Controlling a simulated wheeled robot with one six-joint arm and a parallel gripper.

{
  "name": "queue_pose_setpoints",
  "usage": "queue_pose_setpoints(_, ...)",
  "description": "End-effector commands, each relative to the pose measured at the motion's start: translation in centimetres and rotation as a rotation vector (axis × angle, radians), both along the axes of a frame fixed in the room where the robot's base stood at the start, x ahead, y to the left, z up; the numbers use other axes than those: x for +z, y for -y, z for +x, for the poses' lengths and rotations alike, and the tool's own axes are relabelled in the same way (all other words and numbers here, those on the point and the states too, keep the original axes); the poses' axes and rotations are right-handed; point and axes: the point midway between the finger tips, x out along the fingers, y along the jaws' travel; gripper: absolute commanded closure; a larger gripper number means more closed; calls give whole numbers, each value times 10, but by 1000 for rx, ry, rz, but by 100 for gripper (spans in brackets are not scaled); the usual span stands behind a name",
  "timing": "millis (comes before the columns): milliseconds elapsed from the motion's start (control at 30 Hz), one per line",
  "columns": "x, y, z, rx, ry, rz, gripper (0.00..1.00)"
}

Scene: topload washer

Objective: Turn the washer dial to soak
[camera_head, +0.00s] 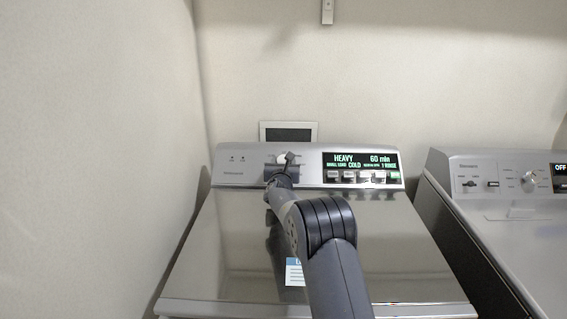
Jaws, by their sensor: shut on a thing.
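The washer (222,235) stands in front of me with its glossy lid closed. Its control panel (228,172) runs along the back. The washer dial (281,158) is a small light knob on the panel, left of the display, and my gripper covers much of it. My gripper (286,161) is at the dial and shut on it; the fingertips are small and dark here. The display (360,160) reads HEAVY, COLD and 60 min. The dial's printed markings are too small to read.
Several buttons (348,177) sit under the display. A second machine (500,205) with its own knob and an OFF display stands at the right. A wall is close on the left. A dark framed panel (289,125) is on the back wall behind the washer.

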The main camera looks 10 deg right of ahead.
Motion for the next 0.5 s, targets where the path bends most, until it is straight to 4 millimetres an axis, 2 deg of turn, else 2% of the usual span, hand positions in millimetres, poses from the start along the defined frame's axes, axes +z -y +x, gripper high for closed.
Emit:
queue_pose_setpoints(267, 3, -2, 0, -86, 12, 70, 74)
queue_pose_setpoints(500, 3, -3, 1, -236, 36, 190, 74)
